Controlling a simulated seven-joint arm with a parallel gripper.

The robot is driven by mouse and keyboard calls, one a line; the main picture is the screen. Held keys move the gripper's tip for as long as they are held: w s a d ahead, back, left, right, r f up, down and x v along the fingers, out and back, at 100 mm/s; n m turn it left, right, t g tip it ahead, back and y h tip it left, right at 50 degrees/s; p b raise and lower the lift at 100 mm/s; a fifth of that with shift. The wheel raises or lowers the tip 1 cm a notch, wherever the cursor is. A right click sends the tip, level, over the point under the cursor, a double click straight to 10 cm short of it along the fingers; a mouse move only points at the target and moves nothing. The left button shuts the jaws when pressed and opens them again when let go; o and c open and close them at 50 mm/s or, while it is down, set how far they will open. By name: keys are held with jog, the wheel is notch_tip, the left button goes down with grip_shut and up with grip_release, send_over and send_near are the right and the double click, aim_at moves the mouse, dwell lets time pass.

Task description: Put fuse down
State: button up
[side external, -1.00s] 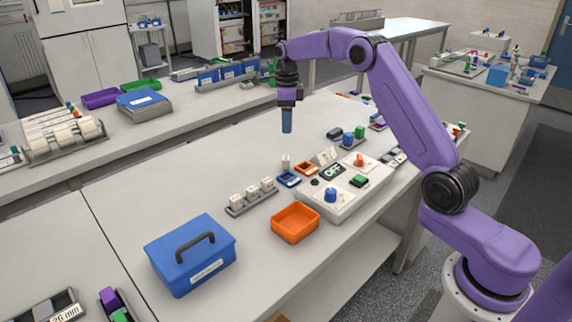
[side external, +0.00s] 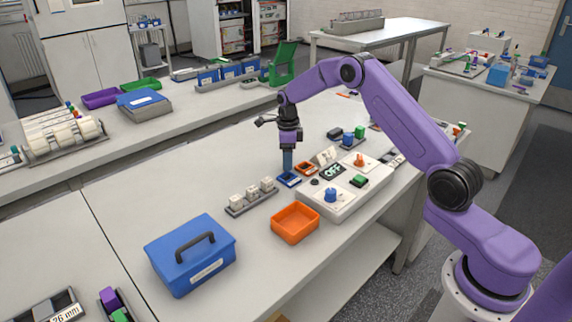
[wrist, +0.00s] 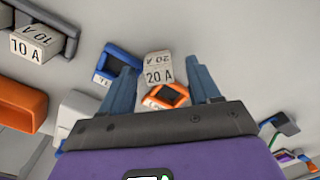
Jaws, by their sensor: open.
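A white fuse marked 20 A (wrist: 158,70) stands between my fingertips in the wrist view, beside the blue square holder and the orange square holder (wrist: 166,97). My gripper (wrist: 161,72) is open, with one blue finger on each side of the fuse and a visible gap to it. In the side view my gripper (side external: 287,166) points straight down, low at the blue holder (side external: 289,180); the fuse is hidden behind the fingers there. The orange holder (side external: 306,169) lies just to the right.
A rack of white fuses (side external: 252,197) stands to the left. An orange bin (side external: 295,223), a blue toolbox (side external: 190,255) and a white panel with knobs and an OFF display (side external: 342,196) are close by.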

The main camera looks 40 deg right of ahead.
jog(key=shift+f, duration=0.3)
grip_shut()
jog(key=shift+r, duration=0.1)
